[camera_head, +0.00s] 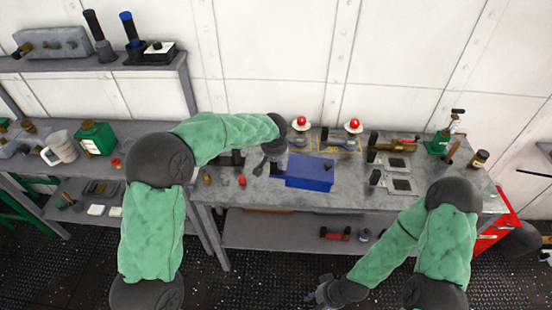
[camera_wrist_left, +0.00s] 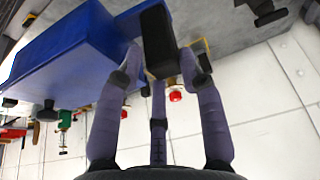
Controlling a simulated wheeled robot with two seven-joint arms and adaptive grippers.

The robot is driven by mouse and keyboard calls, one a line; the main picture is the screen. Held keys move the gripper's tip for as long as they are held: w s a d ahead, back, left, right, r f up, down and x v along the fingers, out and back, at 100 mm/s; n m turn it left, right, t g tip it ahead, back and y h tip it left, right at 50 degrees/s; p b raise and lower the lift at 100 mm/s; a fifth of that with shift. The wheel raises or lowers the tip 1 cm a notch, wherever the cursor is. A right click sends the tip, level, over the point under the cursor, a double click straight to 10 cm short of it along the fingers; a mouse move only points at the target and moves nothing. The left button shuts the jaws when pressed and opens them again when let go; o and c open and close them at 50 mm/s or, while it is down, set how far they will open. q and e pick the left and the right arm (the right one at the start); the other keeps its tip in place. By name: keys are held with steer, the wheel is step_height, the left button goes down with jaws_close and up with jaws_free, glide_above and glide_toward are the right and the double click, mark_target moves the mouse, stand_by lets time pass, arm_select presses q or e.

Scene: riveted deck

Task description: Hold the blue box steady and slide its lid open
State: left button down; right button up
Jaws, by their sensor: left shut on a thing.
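The blue box (camera_head: 310,172) sits on the grey workbench, near its middle. My left gripper (camera_head: 267,166) is at the box's left end. In the left wrist view the blue box (camera_wrist_left: 70,52) fills the upper left, and my left gripper's fingers (camera_wrist_left: 163,68) are shut on a dark block (camera_wrist_left: 158,38) at the box's end, which looks like its handle. No open gap shows along the lid. My right gripper (camera_head: 321,293) is low in front of the bench, away from the box; its fingers are too small to read.
Two red buttons (camera_head: 301,122) (camera_head: 354,125) stand behind the box. Metal plates (camera_head: 399,164) and a brass tool (camera_head: 397,145) lie to its right. Small red and brass pieces (camera_head: 241,181) are to its left. The bench's front edge is clear right of the box.

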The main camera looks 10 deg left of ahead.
arm_select(q)
steer(key=w+f+b, duration=0.1)
steer(key=w+f, duration=1)
steer(key=w, duration=0.3)
steer(key=shift+a, duration=0.45)
stand_by(1.0)
steer(key=shift+w, duration=0.1)
steer(key=shift+f+b, duration=0.25)
steer(key=shift+b, duration=0.05)
stand_by(0.4)
